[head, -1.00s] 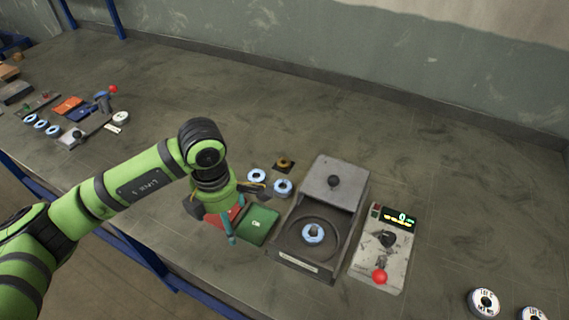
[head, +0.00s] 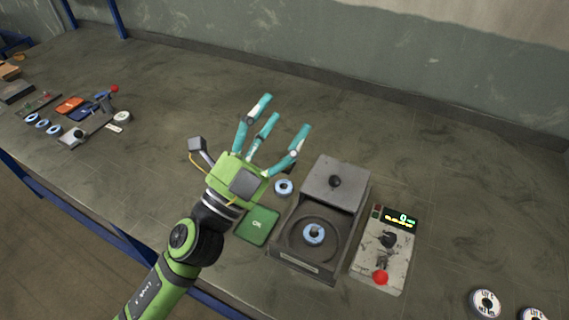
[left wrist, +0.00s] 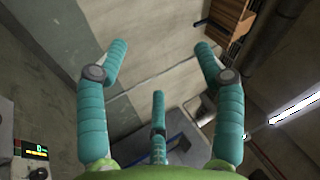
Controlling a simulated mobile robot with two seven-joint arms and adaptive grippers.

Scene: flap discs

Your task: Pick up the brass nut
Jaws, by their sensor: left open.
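My left gripper (head: 280,118) is in the middle of the head view, its teal fingers spread open, empty and pointing up and away. It also shows in the left wrist view (left wrist: 158,85), with nothing between the fingers. The brass nut cannot be made out now; the gripper's right finger covers the spot behind the discs where a brass-coloured piece on a dark square showed earlier. My right gripper is not in view.
Another ring (head: 283,187) and a green pad (head: 257,226) lie near my gripper. The back of the bench is clear.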

